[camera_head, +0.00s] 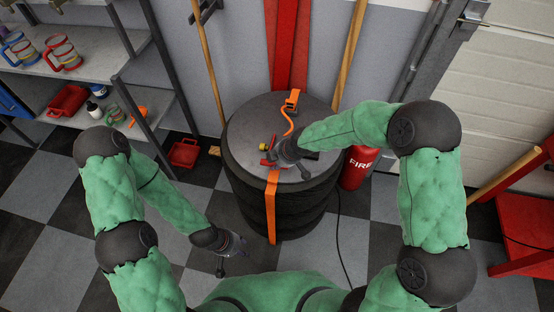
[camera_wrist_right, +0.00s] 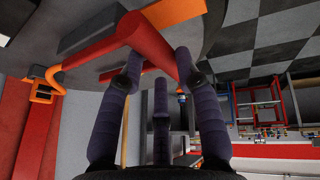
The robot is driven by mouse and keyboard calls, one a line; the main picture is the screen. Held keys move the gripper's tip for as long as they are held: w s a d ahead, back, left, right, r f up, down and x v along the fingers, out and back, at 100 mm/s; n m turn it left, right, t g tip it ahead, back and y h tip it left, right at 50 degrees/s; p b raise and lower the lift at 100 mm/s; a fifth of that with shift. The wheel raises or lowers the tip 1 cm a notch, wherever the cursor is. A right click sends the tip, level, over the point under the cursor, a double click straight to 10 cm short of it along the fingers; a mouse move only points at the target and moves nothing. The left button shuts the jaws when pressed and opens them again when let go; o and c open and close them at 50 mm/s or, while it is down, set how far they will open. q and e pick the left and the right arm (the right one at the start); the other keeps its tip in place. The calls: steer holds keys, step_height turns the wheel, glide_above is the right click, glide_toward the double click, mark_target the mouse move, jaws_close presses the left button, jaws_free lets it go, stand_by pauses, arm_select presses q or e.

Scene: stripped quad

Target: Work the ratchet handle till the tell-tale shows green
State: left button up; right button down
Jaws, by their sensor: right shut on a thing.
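The ratchet's red handle (camera_head: 268,158) is on the round grey lid of a black stack, partly hidden by my right gripper (camera_head: 287,155). In the right wrist view the red handle (camera_wrist_right: 100,44) runs into the fingers of the right gripper (camera_wrist_right: 159,72), which are shut on it. An orange strap (camera_head: 271,205) runs over the lid and down the front. A small yellowish piece (camera_head: 263,147) sits beside the handle; I cannot tell whether it is the tell-tale. My left gripper (camera_head: 233,256) hangs low over the floor, empty, its fingers apart.
A red fire extinguisher (camera_head: 357,167) stands close to the stack's right. Wooden poles lean at the wall behind. Shelves (camera_head: 75,60) with mugs and bottles are at the left. A red bin (camera_head: 185,153) is on the floor. A red stand (camera_head: 525,235) is at the right.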

steer(key=shift+s+a+f, duration=0.2)
steer(key=shift+s+f, duration=0.4)
steer(key=shift+s, duration=0.25)
steer(key=c, duration=1.2)
jaws_free()
steer(key=shift+c, duration=0.2)
steer(key=o, duration=0.4)
steer(key=shift+a, duration=0.2)
steer(key=shift+d, duration=0.2)
steer(key=shift+d+r, duration=0.15)
steer(key=shift+r, duration=0.3)
steer(key=w+v, duration=0.1)
steer(key=v, duration=1)
steer(key=shift+r, duration=0.55)
